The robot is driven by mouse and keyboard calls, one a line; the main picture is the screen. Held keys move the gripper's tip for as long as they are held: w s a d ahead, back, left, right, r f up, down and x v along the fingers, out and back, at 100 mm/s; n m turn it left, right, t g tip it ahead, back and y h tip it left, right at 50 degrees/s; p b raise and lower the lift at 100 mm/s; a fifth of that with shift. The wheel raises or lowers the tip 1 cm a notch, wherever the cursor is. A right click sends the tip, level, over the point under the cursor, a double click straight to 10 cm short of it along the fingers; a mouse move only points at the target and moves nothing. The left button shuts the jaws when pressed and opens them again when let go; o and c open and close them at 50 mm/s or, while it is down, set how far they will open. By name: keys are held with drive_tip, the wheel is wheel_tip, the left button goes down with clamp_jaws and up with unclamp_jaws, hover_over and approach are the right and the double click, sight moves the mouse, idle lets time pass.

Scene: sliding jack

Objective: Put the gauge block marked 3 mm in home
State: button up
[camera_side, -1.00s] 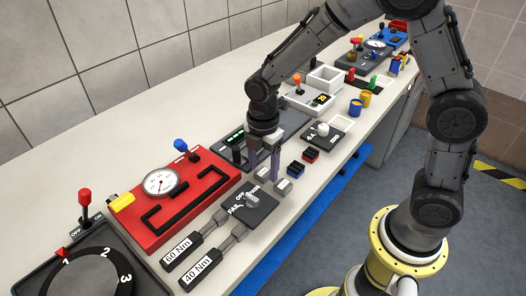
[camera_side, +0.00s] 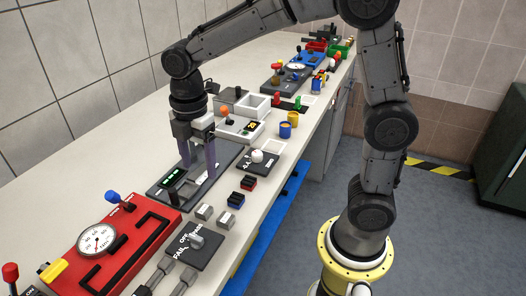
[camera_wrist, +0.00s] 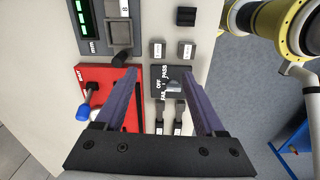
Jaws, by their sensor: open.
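Two small light-grey blocks (camera_side: 204,212) (camera_side: 226,219) sit side by side on the bench, in front of a dark plate (camera_side: 160,195) with a green display. The wrist view also shows the pair, a left block (camera_wrist: 157,50) and a right block (camera_wrist: 187,50); their marks are too small to read, so I cannot tell which is 3 mm. My gripper (camera_side: 199,172) is open and empty, pointing down over the dark plate, apart from both blocks. In the wrist view the open fingers (camera_wrist: 157,72) spread below the blocks. I cannot make out a place marked home.
A red panel (camera_side: 118,240) with a dial and blue-knobbed lever lies left of the plate. A PASS/FAIL switch plate (camera_side: 195,243) is in front of the blocks.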

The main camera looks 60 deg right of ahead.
drive_tip(key=s+d+r+m+t, duration=0.2)
drive_tip(key=s+d+m, duration=0.1)
drive_tip(key=s+m, duration=0.5)
drive_tip(key=s+d+r+m+t, duration=0.2)
drive_tip(key=s+d+m+t, duration=0.1)
drive_tip(key=s+m, duration=0.6)
drive_tip(key=shift+s+d, duration=0.4)
drive_tip(key=shift+s, duration=0.45)
